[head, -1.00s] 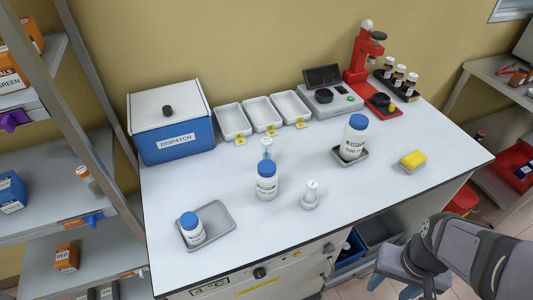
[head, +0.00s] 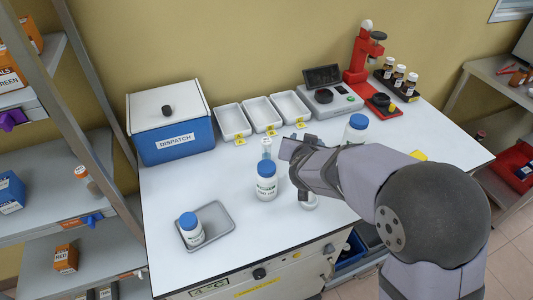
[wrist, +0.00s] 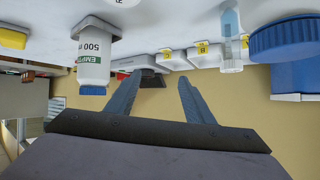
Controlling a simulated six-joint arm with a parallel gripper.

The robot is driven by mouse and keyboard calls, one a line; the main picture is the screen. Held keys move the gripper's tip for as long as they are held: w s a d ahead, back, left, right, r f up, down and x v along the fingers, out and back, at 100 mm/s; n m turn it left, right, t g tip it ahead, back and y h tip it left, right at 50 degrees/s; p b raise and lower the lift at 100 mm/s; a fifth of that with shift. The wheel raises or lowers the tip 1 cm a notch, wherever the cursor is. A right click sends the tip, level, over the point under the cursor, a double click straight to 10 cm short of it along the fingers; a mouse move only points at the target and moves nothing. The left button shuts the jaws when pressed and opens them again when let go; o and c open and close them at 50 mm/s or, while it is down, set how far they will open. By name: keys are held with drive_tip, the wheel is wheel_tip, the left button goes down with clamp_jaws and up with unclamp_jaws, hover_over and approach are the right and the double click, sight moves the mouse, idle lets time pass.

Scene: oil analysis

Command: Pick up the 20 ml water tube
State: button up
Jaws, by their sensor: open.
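The likely water tube is a small clear tube (head: 266,148) standing upright just behind a blue-capped white bottle (head: 266,184) in the head view. In the upside-down wrist view, the tube (wrist: 231,40) shows pale blue liquid, right of my fingers and apart from them. Its volume marking is too small to read. My gripper (wrist: 158,88) is open and empty, with its two fingers spread. In the head view it is just right of the tube, its fingers mostly hidden by the arm. The blue cap (wrist: 287,38) of the middle bottle is close at the wrist view's right edge.
A 500 ml bottle (wrist: 95,55) is left of my fingers in the wrist view. Another blue-capped bottle (head: 190,228) stands in a grey tray (head: 222,212). White trays (head: 234,120), a scale (head: 332,98) and the dispatch box (head: 170,130) line the back.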

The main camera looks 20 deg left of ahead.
sight(267, 140)
drive_tip(key=shift+s+a+f+m+t+h+p, duration=0.3)
drive_tip(key=shift+s+a+h, duration=0.4)
drive_tip(key=shift+a, duration=1.25)
drive_tip(key=shift+s+a+f+m+t+h+p, duration=0.1)
drive_tip(key=shift+s+a+m+t+h, duration=0.2)
drive_tip(key=shift+s+a, duration=1.15)
drive_tip(key=shift+s+a+f+m+t+h+p, duration=0.2)
drive_tip(key=shift+s+a+t+h, duration=0.3)
drive_tip(key=shift+a, duration=1.95)
drive_tip(key=shift+p+x, duration=0.55)
drive_tip(key=shift+x, duration=1.65)
drive_tip(key=shift+f, duration=0.1)
drive_tip(key=shift+c, duration=0.6)
clamp_jaws()
